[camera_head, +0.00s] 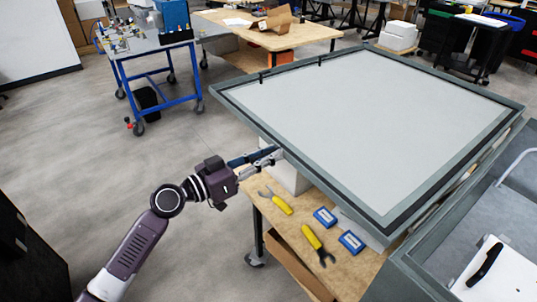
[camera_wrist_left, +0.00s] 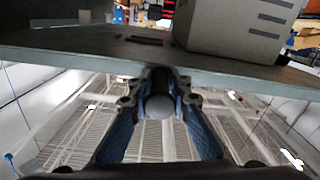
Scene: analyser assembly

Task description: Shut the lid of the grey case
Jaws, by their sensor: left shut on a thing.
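The grey case (camera_head: 402,277) is at the lower right of the head view, only partly in frame. Its large lid (camera_head: 375,120) is open and spreads to the left of the case over the wooden table, with a pale face and a dark rim up. My left gripper (camera_head: 272,157) is at the lid's near left edge, shut on that edge. In the left wrist view the blue-padded fingers (camera_wrist_left: 160,80) meet at the underside of the grey lid edge (camera_wrist_left: 100,52); the exact contact is hidden. My right gripper is not in view.
A white block (camera_head: 288,178) stands beneath the lid.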

